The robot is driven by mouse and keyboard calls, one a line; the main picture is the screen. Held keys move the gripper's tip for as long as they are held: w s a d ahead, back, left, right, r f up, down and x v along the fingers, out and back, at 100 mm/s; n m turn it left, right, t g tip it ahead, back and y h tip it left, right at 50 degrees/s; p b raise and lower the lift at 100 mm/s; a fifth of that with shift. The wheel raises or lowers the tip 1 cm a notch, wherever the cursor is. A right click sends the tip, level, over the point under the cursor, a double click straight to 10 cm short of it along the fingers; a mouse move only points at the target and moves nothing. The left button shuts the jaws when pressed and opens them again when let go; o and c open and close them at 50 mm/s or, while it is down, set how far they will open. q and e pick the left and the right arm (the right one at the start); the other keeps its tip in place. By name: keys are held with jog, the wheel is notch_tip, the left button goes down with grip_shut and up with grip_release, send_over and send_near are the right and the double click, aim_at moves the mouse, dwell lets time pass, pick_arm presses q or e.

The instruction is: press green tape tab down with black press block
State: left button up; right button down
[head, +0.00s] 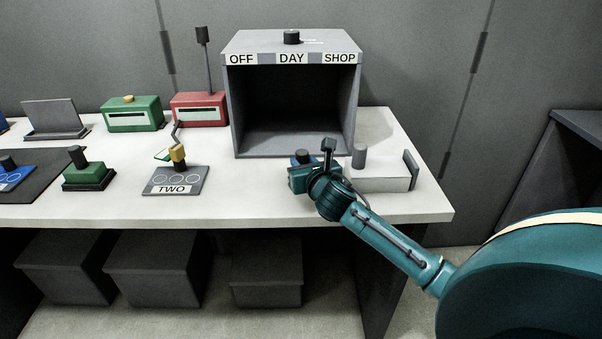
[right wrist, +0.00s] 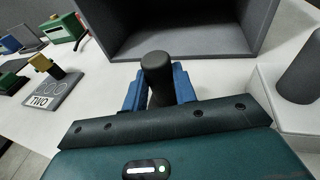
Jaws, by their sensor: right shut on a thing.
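My right gripper (head: 303,162) is over the table in front of the grey box's opening. It is shut on an upright black cylindrical handle (right wrist: 157,75), which shows between its blue fingers in the right wrist view. The handle looks like that of the black press block; its lower part is hidden by the gripper. A small green-edged pale piece (head: 162,154) lies behind the plate marked TWO, far left of the gripper; I cannot tell if it is the green tape tab. My left gripper is not in view.
A grey open box (head: 228,110) marked OFF, DAY, SHOP stands behind the gripper. To its right is a white block (head: 385,184) with a grey cylinder (head: 359,155). The TWO plate (head: 190,187), a green block with black handle (head: 88,175), and green and red boxes stand left.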

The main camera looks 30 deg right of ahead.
aim_at(304, 155)
jog(key=shift+r+p, duration=0.7)
jog(key=shift+r, duration=0.05)
jog(key=shift+r+p, duration=0.75)
jog(key=shift+p, duration=0.15)
jog(key=shift+r+p, duration=0.8)
jog(key=shift+p, duration=0.1)
jog(key=shift+r+p, duration=0.7)
jog(key=shift+p, duration=0.05)
jog(key=shift+r+p, duration=0.5)
jog(key=shift+r, duration=0.4)
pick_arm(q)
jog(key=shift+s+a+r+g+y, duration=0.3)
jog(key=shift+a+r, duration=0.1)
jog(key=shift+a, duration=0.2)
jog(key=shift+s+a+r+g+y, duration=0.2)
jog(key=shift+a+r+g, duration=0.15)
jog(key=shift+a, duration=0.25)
pick_arm(e)
jog(key=shift+r, duration=0.65)
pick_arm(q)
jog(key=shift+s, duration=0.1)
